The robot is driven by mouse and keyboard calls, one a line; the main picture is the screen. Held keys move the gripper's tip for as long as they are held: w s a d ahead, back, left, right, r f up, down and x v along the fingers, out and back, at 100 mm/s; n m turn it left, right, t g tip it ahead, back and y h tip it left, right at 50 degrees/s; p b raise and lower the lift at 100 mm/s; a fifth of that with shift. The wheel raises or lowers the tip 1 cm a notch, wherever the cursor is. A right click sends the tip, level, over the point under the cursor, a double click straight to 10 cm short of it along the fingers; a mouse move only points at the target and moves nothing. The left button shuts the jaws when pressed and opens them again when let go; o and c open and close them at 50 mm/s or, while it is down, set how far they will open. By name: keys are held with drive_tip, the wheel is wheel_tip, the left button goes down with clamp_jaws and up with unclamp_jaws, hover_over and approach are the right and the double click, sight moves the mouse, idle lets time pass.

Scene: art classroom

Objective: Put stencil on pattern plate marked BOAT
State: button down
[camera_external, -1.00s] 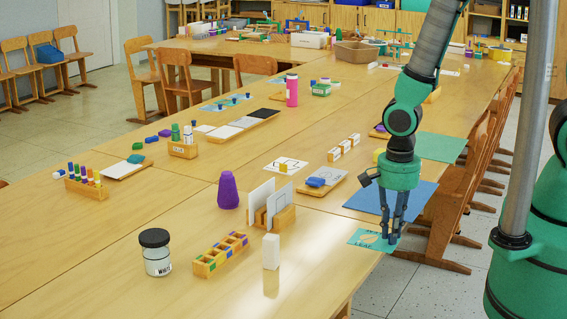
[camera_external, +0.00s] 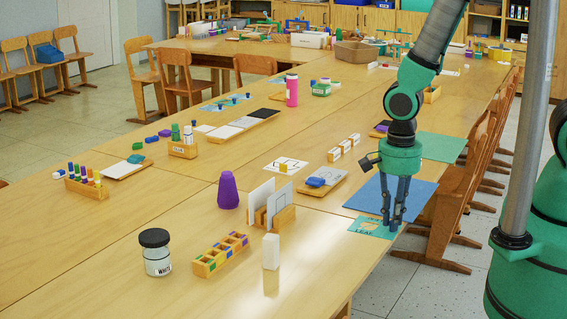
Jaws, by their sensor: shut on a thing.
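My gripper (camera_external: 392,222) points straight down at the right edge of the near table, in front of a blue mat. Its fingers are shut on the right end of a flat teal stencil (camera_external: 368,227), which has a pale shape and small lettering that looks like LEAF. I cannot tell whether the stencil touches the table or is just above it. A pattern plate marked BOAT cannot be made out; lettering on the other small pieces is too small to read.
The blue mat (camera_external: 424,195) and a green mat (camera_external: 441,147) lie along the right edge. A wooden tray with a blue piece (camera_external: 316,182), a card stand (camera_external: 282,216), a white block (camera_external: 271,252) and a purple cone (camera_external: 228,190) stand to the left. Chairs (camera_external: 456,215) line the right.

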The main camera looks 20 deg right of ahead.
wheel_tip(320, 180, up, 2)
drive_tip(key=shift+w+r, duration=0.1)
drive_tip(key=shift+r, duration=0.05)
drive_tip(key=shift+w+a, duration=0.15)
drive_tip(key=shift+w, duration=0.15)
drive_tip(key=w+a+r, duration=0.1)
drive_tip(key=w+a, duration=0.1)
drive_tip(key=w, duration=1.1)
drive_tip(key=w+a, duration=0.3)
drive_tip(key=w, duration=1.1)
drive_tip(key=w+d+f, duration=0.1)
drive_tip(key=w+d, duration=0.1)
drive_tip(key=w, duration=0.4)
drive_tip(key=w+d+f, duration=0.2)
drive_tip(key=w, duration=0.5)
drive_tip(key=w+d+f+p, duration=0.1)
drive_tip(key=w+d+f, duration=0.1)
drive_tip(key=w, duration=0.5)
drive_tip(key=shift+d, duration=0.1)
drive_tip(key=shift+f, duration=0.6)
